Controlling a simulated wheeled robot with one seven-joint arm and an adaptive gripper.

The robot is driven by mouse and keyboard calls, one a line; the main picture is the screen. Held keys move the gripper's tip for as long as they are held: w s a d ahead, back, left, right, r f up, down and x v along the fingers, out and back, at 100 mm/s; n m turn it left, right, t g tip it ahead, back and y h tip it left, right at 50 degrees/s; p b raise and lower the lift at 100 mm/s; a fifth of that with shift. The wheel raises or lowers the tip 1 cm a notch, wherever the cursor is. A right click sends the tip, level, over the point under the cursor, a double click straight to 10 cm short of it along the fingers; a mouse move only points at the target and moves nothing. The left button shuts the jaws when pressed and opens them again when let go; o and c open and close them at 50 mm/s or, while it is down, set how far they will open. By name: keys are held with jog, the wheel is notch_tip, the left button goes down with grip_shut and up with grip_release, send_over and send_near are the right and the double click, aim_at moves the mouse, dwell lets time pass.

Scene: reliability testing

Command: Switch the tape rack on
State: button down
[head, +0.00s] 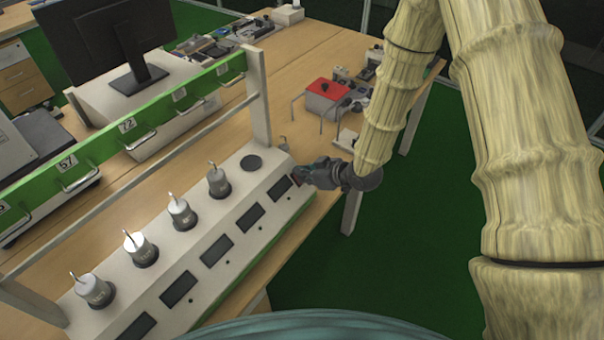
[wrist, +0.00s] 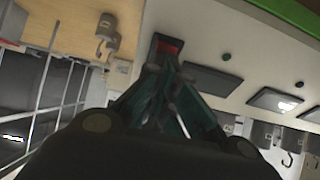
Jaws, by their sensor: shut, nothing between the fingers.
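The tape rack (head: 232,208) is a long cream console with a sloped face, dark rectangular displays and small dark buttons, running from lower left to the middle of the head view. A red rocker switch (head: 297,179) in a dark frame sits at its right end; the wrist view shows it (wrist: 168,46) just beyond my fingertips. My gripper (head: 303,174) is at that end of the console. In the wrist view its fingers (wrist: 160,72) are closed together and empty, overlapping the lower part of the switch frame. I cannot tell whether they touch it. The displays look dark.
Several hooked metal weights (head: 180,214) stand along the rack's top, beside an empty round pad (head: 251,162). A post (head: 258,97) and a green rail (head: 130,137) rise behind. A red-topped box (head: 326,95) and small devices stand farther back on the table.

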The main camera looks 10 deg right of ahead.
jog(key=shift+s+d+f+p, duration=0.1)
jog(key=shift+s+d+p, duration=0.2)
jog(key=shift+s+d, duration=0.2)
jog(key=s+d+f+b+v, duration=0.1)
jog(key=b+v, duration=0.1)
jog(key=v, duration=1)
jog(key=shift+f, duration=0.25)
jog(key=shift+s+d, duration=0.1)
jog(key=s+f+m+g+h, duration=0.25)
jog(key=s+f, duration=0.35)
jog(key=f, duration=0.5)
jog(key=s+d+f+m+g+h, duration=0.1)
jog(key=s+f+m, duration=0.1)
jog(key=s+f, duration=0.3)
jog(key=s+d+f+m+g+h, duration=0.2)
jog(key=s+f, duration=0.3)
jog(key=s, duration=0.6)
jog(key=s+d+f+m+g+h, duration=0.1)
jog(key=s+f+m+g+h, duration=0.1)
jog(key=s+f, duration=0.3)
jog(key=s+m, duration=0.1)
jog(key=s, duration=0.2)
jog(key=shift+s+d+f, duration=0.2)
jog(key=shift+f, duration=0.1)
